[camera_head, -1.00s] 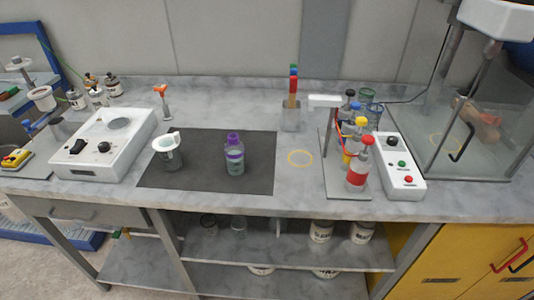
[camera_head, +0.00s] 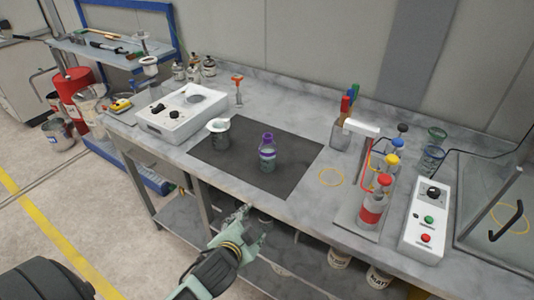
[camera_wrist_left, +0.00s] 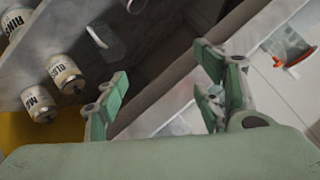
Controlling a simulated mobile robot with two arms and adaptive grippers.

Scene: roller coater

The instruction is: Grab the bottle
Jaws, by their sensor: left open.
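A clear bottle with a purple cap and purple band (camera_head: 267,153) stands upright on the dark mat (camera_head: 222,166) on the workbench, in the head view. My left gripper (camera_head: 244,218) is open and empty, in front of the bench's front edge and below the worktop, nearer to me than the bottle and apart from it. In the left wrist view its two green fingers (camera_wrist_left: 160,95) are spread, with nothing between them. I cannot make out the purple-capped bottle in that view. My right gripper is not in view.
A white hotplate device (camera_head: 178,116) is farther left. A rack of colour-capped bottles (camera_head: 372,205) and a control box (camera_head: 427,221) stand right. The shelf below holds labelled cans (camera_wrist_left: 64,73).

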